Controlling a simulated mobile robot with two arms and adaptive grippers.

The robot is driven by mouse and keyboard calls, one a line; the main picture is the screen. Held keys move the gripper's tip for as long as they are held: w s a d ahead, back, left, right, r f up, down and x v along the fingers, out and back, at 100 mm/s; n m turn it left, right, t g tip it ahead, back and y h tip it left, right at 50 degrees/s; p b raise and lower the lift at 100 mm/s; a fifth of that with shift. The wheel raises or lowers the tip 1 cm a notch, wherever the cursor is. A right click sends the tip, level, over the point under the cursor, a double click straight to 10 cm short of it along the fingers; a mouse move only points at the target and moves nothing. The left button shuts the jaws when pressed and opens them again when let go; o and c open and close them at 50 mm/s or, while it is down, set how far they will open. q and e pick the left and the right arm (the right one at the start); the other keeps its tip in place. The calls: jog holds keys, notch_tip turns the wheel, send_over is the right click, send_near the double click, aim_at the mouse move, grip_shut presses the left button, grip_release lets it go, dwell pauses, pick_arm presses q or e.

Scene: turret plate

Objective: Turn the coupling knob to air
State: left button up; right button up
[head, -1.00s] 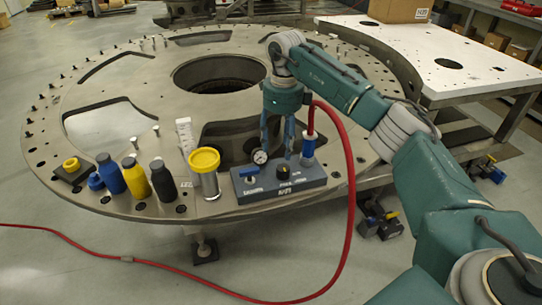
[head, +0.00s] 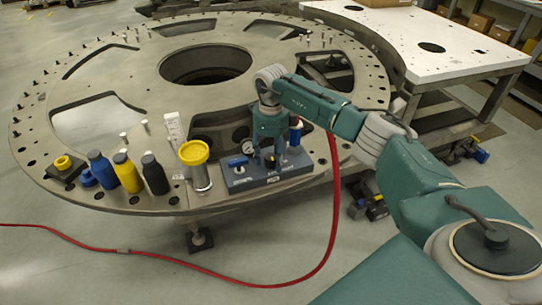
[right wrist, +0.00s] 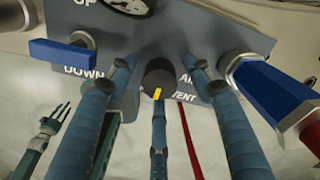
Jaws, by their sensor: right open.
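The coupling knob (right wrist: 159,76) is round and black with a yellow pointer mark, on a dark grey-blue block (head: 238,186). In the right wrist view the mark points down the picture, left of the VENT label; AIR is printed above VENT. My right gripper (head: 267,161) comes down over the block. In the right wrist view its blue fingers (right wrist: 160,85) are open around the knob, two beside it and one below; contact cannot be told. The knob is mostly hidden in the head view. A small teal gripper (right wrist: 48,128), apparently my left, shows far off; its jaw state is unclear.
On the block are a blue lever (right wrist: 65,52) marked UP and DOWN, a gauge (head: 248,147) and a blue hose fitting (right wrist: 272,92) close to the fingers. A red hose (head: 334,205) hangs to the floor. A yellow-topped cylinder (head: 195,153) and bottles stand left on the round plate (head: 110,60).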

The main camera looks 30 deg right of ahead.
jog(key=shift+c, duration=1)
jog(key=c, duration=0.9)
pick_arm(q)
jog(key=s, duration=0.2)
jog(key=shift+s+a+f, duration=0.1)
jog(key=shift+s+f, duration=0.05)
jog(key=shift+s, duration=0.2)
pick_arm(e)
jog(key=shift+c, duration=0.2)
